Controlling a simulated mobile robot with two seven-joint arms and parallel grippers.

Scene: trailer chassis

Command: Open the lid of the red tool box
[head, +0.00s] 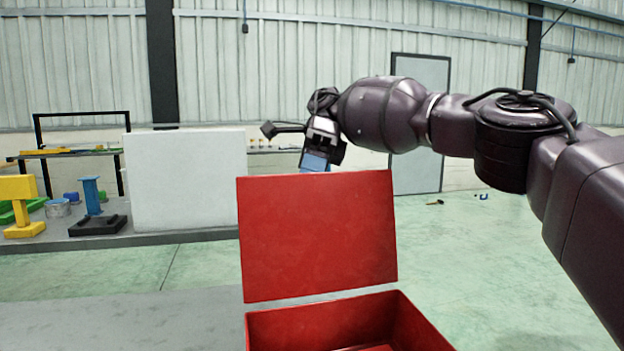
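The red tool box (428,322) stands at the bottom centre of the head view. Its red lid (318,240) is raised and stands roughly upright, with the open box in front of it. Part of the inside shows; the near part is cut off by the frame. My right arm comes in from the right, and my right gripper (315,162) is at the lid's top edge, pointing down. Its blue-grey tip meets the edge in the picture; I cannot tell whether it touches or is behind it. Its finger opening is not clear. My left gripper is not in view.
A grey surface (120,325) lies left of the box. Further back are a white panel (187,180), a blue stand (93,200), a yellow stand (20,205) and a metal can (58,208). Green floor (490,260) at right is mostly clear, with small items near the door.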

